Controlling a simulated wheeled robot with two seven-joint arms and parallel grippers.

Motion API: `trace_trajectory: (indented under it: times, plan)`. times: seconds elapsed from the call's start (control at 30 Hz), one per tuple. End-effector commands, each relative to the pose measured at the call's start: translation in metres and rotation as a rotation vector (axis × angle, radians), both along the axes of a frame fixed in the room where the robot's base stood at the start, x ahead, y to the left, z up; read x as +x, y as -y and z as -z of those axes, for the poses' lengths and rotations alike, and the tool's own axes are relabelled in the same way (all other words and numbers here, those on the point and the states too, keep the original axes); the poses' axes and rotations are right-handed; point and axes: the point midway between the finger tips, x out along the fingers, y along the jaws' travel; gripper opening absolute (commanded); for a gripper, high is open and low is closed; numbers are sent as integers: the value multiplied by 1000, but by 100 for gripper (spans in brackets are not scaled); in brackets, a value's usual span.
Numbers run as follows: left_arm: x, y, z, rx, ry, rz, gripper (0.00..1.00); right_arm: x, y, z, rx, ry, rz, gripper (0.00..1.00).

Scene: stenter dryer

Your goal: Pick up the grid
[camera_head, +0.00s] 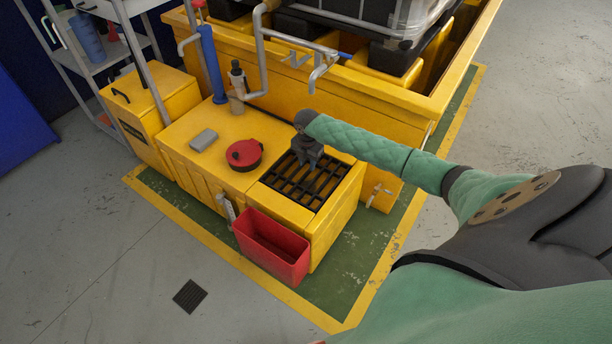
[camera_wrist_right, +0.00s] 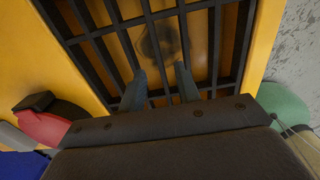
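The grid (camera_head: 290,195) is a black grate of crossed bars, lying flat over the opening at the right end of a yellow box. My right gripper (camera_head: 311,166) points down over its far part. In the right wrist view, the grid (camera_wrist_right: 121,46) fills the upper middle, and my right gripper (camera_wrist_right: 161,82) has its two fingers apart at the bars. A bar shows between the fingers, not clamped. I cannot tell whether the fingertips reach below the bars. My left gripper is not in view.
A red lid-like object (camera_head: 244,154) and a grey block (camera_head: 203,140) sit on the yellow box left of the grid. A red bin (camera_head: 270,250) is at its front. Pipes and a tap (camera_head: 318,75) rise behind. The floor in front is mostly clear.

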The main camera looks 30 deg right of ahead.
Motion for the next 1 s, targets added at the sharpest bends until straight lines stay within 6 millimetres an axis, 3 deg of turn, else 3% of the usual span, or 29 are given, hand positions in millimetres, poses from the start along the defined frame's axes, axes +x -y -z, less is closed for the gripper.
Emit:
trace_trajectory:
  times: [0.33, 0.6, 0.8, 1.0]
  plan:
    - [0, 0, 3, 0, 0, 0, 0, -2, -6, 43, 1, -1, 1, 33]
    - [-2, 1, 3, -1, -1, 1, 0, -2, -6, 47, 0, 0, 0, 33]
    - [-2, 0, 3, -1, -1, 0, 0, -2, -6, 47, 0, 0, 0, 0]
    - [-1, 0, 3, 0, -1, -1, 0, -1, -6, 47, -1, 1, 0, 0]
